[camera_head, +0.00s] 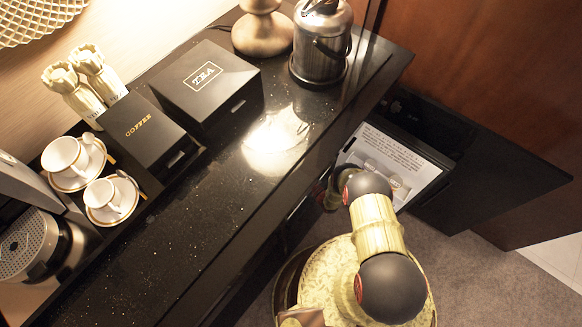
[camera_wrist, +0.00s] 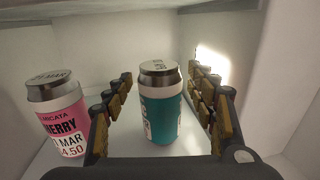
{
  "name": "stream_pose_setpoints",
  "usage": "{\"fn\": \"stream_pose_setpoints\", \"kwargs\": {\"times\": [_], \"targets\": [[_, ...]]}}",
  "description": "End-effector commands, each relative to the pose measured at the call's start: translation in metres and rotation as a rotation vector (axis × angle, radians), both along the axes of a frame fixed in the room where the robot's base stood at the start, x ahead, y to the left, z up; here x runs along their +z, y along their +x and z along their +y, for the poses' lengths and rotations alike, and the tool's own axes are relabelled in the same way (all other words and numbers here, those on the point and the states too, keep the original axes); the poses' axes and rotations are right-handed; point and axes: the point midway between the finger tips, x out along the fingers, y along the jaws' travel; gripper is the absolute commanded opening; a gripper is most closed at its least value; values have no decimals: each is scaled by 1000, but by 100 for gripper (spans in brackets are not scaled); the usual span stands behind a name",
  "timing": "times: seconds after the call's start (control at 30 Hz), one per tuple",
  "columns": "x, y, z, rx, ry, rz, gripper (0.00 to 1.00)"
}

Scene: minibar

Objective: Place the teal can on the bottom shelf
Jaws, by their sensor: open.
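The teal can (camera_wrist: 161,112) stands upright on a white surface inside a white-walled compartment in the wrist view. It has a silver top and a white label strip on its left. My gripper (camera_wrist: 160,88) is open, with one finger on each side of the can. Gaps show between the can and both fingers. The can does not show in the head view, where my arm reaches down toward the open cabinet and the gripper's fingers are hidden. I cannot tell which shelf the can stands on.
A pink can (camera_wrist: 56,115) stands just left of my left finger. White walls close in on both sides. In the head view, the black counter (camera_head: 190,240) holds a tea box (camera_head: 205,80), a coffee box (camera_head: 140,130), cups and a kettle (camera_head: 321,45). An open door (camera_head: 395,160) stands beside my arm.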

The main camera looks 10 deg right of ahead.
Motion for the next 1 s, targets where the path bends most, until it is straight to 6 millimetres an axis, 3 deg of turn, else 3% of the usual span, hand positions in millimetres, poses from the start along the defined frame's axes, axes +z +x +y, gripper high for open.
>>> {"fn": "stream_pose_setpoints", "kwargs": {"times": [0.5, 0.7, 1.0], "targets": [[1, -77, -58, -4, 2, 1, 57], [1, -93, -69, -2, 0, 0, 57], [0, -97, -71, 0, 0, 0, 57]]}}
